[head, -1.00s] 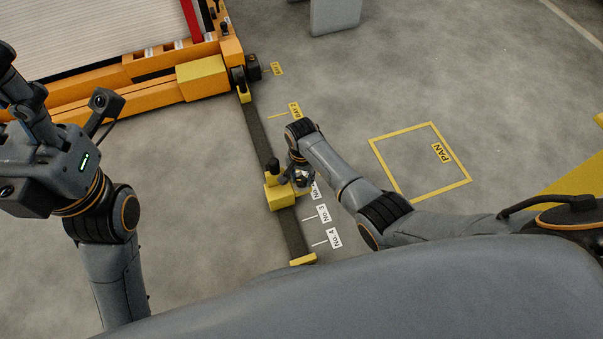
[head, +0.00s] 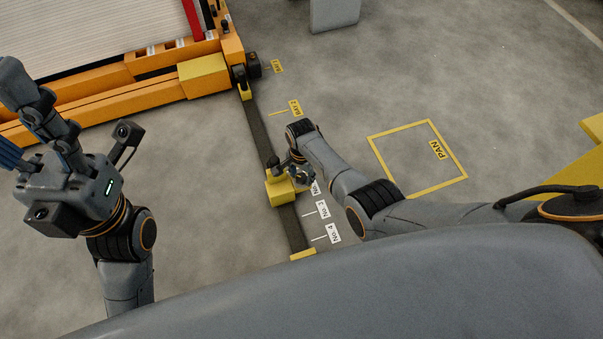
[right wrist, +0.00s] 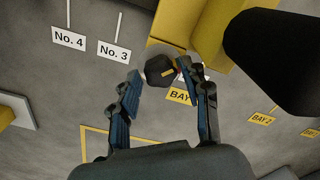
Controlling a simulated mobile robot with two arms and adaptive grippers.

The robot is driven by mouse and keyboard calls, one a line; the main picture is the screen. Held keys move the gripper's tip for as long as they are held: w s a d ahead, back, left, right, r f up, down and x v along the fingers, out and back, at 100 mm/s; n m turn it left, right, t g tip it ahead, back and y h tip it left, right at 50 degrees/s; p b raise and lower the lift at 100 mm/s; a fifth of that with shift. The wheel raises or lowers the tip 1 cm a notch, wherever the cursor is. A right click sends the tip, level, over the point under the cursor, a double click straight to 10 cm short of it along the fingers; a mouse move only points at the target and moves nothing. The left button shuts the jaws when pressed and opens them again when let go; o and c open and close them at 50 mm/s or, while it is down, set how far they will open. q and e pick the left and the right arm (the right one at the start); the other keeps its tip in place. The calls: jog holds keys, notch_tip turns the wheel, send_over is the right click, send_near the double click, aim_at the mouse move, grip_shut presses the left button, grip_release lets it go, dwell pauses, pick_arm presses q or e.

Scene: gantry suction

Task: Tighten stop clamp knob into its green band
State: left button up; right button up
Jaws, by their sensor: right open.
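The stop clamp is a yellow block (head: 279,190) on the dark floor rail (head: 259,135), with an upright black part on top. Its yellow body (right wrist: 185,30) also shows at the top of the right wrist view. The dark faceted knob (right wrist: 160,70) sticks out from it, with a small red mark at its right side. I cannot make out a green band. My right gripper (right wrist: 165,80) is open, its two blue-padded fingers on either side of the knob; contact is not clear. In the head view it (head: 299,173) is beside the clamp. My left gripper (head: 40,120) is raised at the left, partly cut off.
Floor labels No. 3 (right wrist: 114,51) and No. 4 (right wrist: 69,38) lie beside the rail. A yellow end piece (head: 303,254) closes the rail's near end. An orange frame (head: 110,85) stands at upper left. The PAN square (head: 418,158) on the floor is empty.

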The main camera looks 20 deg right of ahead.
aim_at(302, 177)
notch_tip(302, 177, up, 12)
dwell(0.6)
